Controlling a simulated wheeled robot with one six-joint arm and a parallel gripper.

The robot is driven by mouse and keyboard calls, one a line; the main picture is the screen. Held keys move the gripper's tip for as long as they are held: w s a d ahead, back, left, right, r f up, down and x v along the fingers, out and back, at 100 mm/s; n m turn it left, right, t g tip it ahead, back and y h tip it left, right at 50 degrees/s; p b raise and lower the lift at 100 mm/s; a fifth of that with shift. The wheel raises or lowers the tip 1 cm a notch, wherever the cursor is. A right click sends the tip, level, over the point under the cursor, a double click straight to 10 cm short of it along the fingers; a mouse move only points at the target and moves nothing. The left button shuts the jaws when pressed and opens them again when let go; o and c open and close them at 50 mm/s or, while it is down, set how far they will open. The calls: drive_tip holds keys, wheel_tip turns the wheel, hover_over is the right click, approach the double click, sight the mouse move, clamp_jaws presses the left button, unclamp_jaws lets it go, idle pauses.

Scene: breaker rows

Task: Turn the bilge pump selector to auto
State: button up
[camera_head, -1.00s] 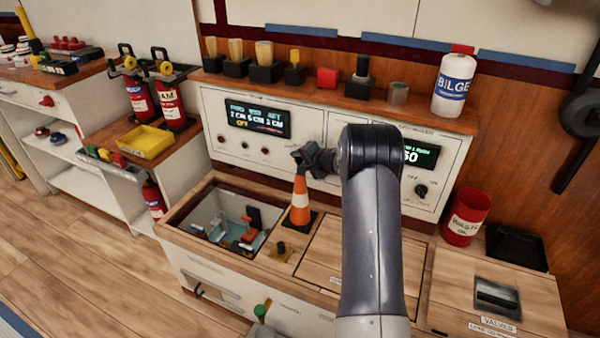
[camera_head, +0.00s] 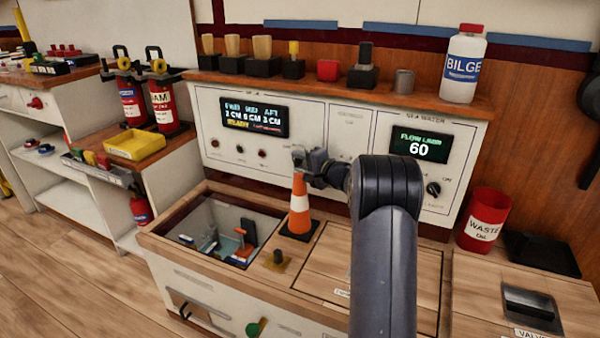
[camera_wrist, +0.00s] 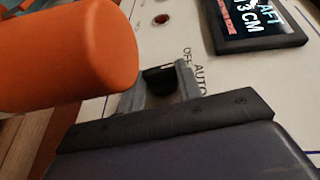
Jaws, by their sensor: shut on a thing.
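The bilge pump selector is a small dark knob (camera_wrist: 159,78) on the white panel, beside the printed words OFF and AUTO in the wrist view. My gripper (camera_wrist: 160,85) is shut on it, with a grey finger on each side. In the head view my gripper (camera_head: 312,160) is at the lower part of the panel (camera_head: 345,150) and hides the knob. The knob's pointer is not visible, so I cannot tell its exact angle. The panel display (camera_head: 254,117) shows a yellow line that seems to read READY.
An orange and white cone (camera_head: 299,205) stands just below my gripper; its orange top (camera_wrist: 70,55) looms close in the wrist view. An open bilge well (camera_head: 225,235) lies left of the cone. A second display (camera_head: 420,145) and knob (camera_head: 433,188) are to the right.

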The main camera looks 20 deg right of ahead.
drive_tip(key=shift+f+m+t+y+b, duration=0.25)
drive_tip(key=shift+m+t+y+b, duration=0.15)
drive_tip(key=shift+t+b, duration=0.35)
drive_tip(key=o, duration=1)
drive_tip(key=shift+c, duration=0.2)
drive_tip(key=shift+r, duration=0.1)
